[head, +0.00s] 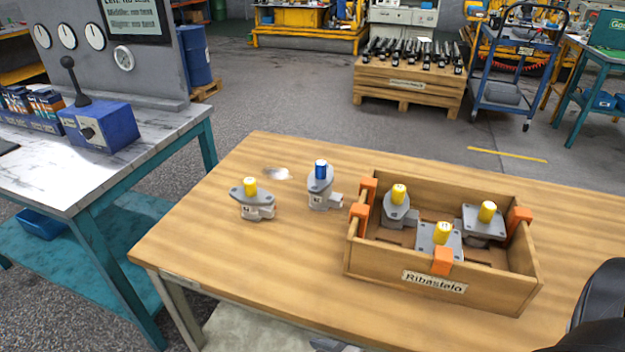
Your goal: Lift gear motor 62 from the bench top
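Two grey gear motors stand on the wooden bench top (215,230), left of the crate. One motor with a yellow cap (257,206) is farther left; one motor with a blue cap (321,188) stands to its right and a little farther back. Each has a small white number label, too small to read surely, so I cannot tell which is 62. Neither gripper's fingers show. A dark rounded part at the right edge looks like my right arm, and its gripper is out of the picture. My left gripper is not visible.
A wooden crate labelled "Ribastelo" (375,273) with orange corner pieces holds three yellow-capped motors. It stands right of the loose motors, with the blue-capped one close to its left wall. The bench's left and front-left area is clear. A marble-topped table (60,178) stands left, across a gap.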

